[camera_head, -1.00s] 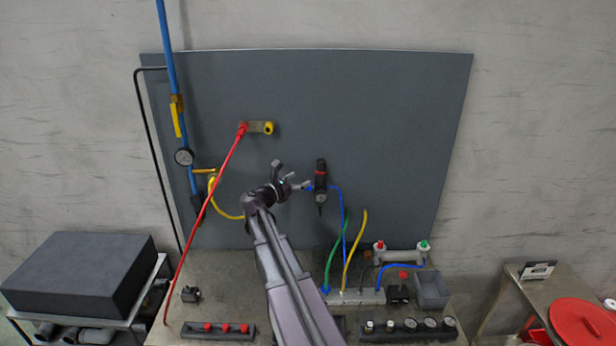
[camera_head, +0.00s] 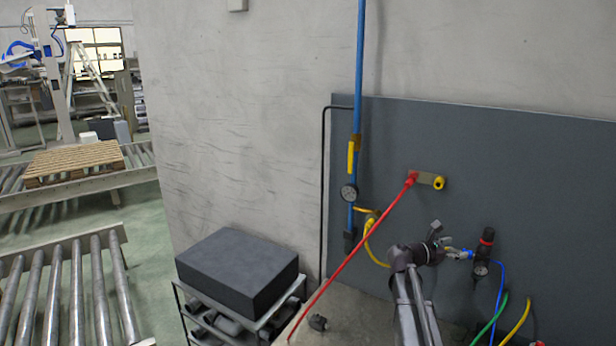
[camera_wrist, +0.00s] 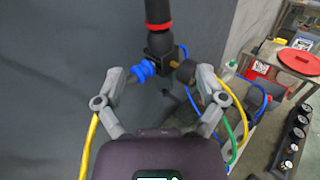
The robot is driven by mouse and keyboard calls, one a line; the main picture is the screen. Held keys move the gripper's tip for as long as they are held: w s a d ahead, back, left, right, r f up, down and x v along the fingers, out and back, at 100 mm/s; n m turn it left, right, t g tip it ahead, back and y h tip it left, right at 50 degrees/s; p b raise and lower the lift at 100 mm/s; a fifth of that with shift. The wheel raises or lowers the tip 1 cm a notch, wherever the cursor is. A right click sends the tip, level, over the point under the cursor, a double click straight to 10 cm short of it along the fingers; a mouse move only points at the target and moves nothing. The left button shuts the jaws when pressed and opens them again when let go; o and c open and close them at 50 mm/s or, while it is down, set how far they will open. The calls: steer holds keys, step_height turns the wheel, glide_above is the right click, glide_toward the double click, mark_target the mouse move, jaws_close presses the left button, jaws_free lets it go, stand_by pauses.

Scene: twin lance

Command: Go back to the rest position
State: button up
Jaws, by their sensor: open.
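My gripper (camera_head: 449,247) is in front of the dark grey panel (camera_head: 570,160), just left of the black regulator (camera_head: 482,250) with its red ring and gauge. In the wrist view my gripper (camera_wrist: 165,90) has its two fingers spread apart. The regulator (camera_wrist: 158,40) lies ahead of the fingers, with a blue fitting (camera_wrist: 143,71) seen between the fingertips. Nothing appears clamped. Whether a fingertip touches the fitting I cannot tell.
A red lance (camera_head: 350,255) slants across the panel's left part, near the blue pipe (camera_head: 361,60) with its gauge. Blue, green and yellow hoses (camera_head: 517,322) hang below the regulator. A dark box (camera_head: 238,268) sits on a cart at left. Roller conveyors (camera_head: 60,290) stand farther left.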

steer(key=s+a+f+m+y+b, duration=0.2)
steer(key=s+a+f+m+y, duration=0.15)
steer(key=a+f, duration=0.2)
steer(key=s+a+f+m+g+y+b, duration=0.1)
steer(key=s+a+f+m+y, duration=0.25)
steer(key=f, duration=0.35)
steer(key=s+a+f+m+y+b, duration=0.2)
steer(key=a+f+m, duration=0.2)
steer(key=a+f, duration=0.2)
steer(key=s+a+f+m+y+b, duration=0.1)
steer(key=s+a+f+m+y, duration=0.2)
steer(key=a, duration=0.3)
steer(key=s+a+f+m+g+y+b, duration=0.1)
steer(key=s+a+f+m+y, duration=0.1)
steer(key=a, duration=0.4)
steer(key=s+a+f+m+y+b, duration=0.2)
steer(key=s+a+f+m+y, duration=0.1)
steer(key=s+a+f, duration=0.1)
steer(key=shift+s+a+m+g+y, duration=0.35)
steer(key=shift+s+a, duration=0.2)
steer(key=shift+a, duration=0.55)
